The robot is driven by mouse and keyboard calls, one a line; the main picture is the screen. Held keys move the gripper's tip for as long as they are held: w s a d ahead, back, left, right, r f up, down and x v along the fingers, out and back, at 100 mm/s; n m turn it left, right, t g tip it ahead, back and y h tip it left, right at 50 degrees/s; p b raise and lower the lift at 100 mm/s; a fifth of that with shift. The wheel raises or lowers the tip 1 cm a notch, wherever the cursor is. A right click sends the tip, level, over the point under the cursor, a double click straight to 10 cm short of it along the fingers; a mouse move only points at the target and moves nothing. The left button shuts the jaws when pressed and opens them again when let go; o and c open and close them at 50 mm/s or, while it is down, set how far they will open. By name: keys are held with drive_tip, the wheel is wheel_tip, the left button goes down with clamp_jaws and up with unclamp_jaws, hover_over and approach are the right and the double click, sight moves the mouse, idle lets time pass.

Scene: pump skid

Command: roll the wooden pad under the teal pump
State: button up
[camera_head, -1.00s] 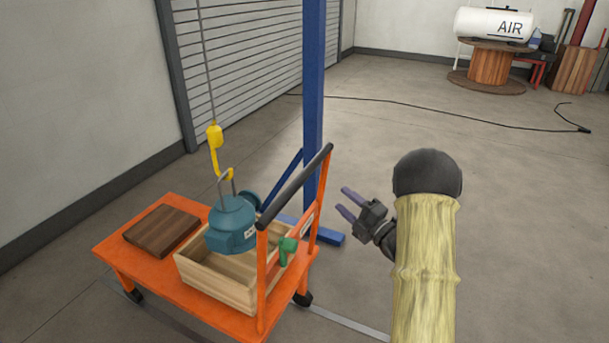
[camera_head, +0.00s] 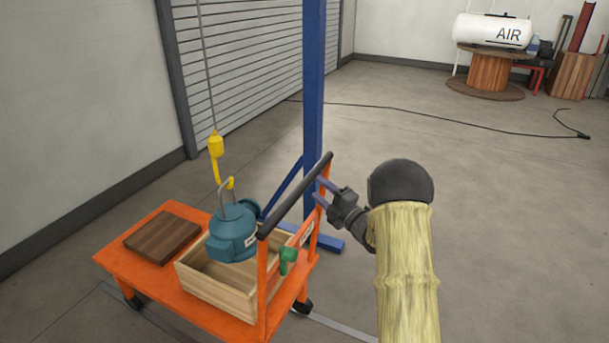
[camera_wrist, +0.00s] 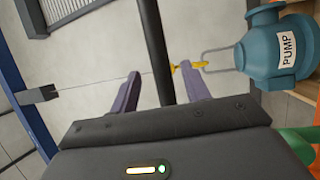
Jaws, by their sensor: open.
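The teal pump (camera_head: 232,236), labelled PUMP in the wrist view (camera_wrist: 275,48), hangs by its bail from a yellow hook (camera_head: 216,148), over an open wooden crate. The brown wooden pad (camera_head: 163,240) lies flat on the left end of the orange cart (camera_head: 130,270). My gripper (camera_head: 320,190) is open at the far, right end of the cart's black handle bar (camera_head: 293,200). In the wrist view the bar (camera_wrist: 152,35) runs between my two purple fingers (camera_wrist: 160,73). I cannot tell whether they touch it.
The wooden crate (camera_head: 215,290) stands on the cart beside the pad. A green part (camera_head: 288,260) sits by the near handle post. A blue column (camera_head: 313,90) with floor legs stands behind the cart.

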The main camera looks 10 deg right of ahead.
drive_tip(key=x, duration=0.8)
drive_tip(key=shift+p, duration=0.4)
drive_tip(key=shift+c, duration=0.5)
clamp_jaws()
